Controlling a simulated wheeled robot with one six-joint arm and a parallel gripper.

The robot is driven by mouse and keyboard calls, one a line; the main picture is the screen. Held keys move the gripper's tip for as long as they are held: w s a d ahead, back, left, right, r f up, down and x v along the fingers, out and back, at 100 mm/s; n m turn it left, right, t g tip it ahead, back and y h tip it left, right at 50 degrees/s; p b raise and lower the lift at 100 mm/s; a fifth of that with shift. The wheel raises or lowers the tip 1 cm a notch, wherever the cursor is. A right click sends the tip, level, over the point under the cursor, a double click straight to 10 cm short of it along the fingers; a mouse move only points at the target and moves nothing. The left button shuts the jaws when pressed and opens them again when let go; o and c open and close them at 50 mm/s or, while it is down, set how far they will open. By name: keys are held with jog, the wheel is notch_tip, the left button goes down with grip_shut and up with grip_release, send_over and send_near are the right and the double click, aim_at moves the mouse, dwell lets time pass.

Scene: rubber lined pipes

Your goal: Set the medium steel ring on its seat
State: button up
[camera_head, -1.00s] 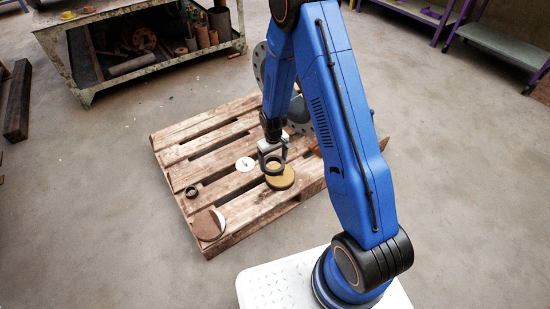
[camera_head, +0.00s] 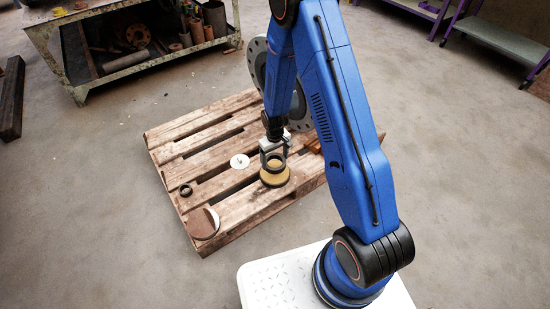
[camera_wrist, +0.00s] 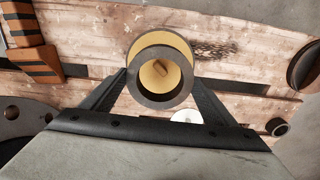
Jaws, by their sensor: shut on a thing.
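My gripper (camera_head: 274,153) is shut on a dark steel ring (camera_wrist: 160,102), with one finger on each side of it. The ring hangs over a yellow round seat (camera_head: 276,178) with a dark base on the pallet. In the wrist view the seat (camera_wrist: 158,20) shows behind the ring, and its yellow face and a small upright peg (camera_wrist: 160,69) show through the hole. The ring overlaps the seat but sits off to one side in that view. It looks apart from the seat; the exact gap is hard to tell.
On the wooden pallet (camera_head: 165,137) are a white disc (camera_head: 239,161), a smaller dark ring (camera_head: 185,190) and a brown disc with a pale edge (camera_head: 203,223). Orange-and-black blocks (camera_wrist: 27,42) and a large grey flange (camera_head: 257,64) stand close by. Bare pallet boards lie left of the seat.

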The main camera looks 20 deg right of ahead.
jog(key=shift+f, duration=2.25)
jog(key=shift+f, duration=0.4)
jog(key=o, duration=1.3)
jog(key=shift+o, duration=0.2)
jog(key=shift+r, duration=0.1)
notch_tip(320, 180, up, 17)
jog(key=shift+r, duration=0.2)
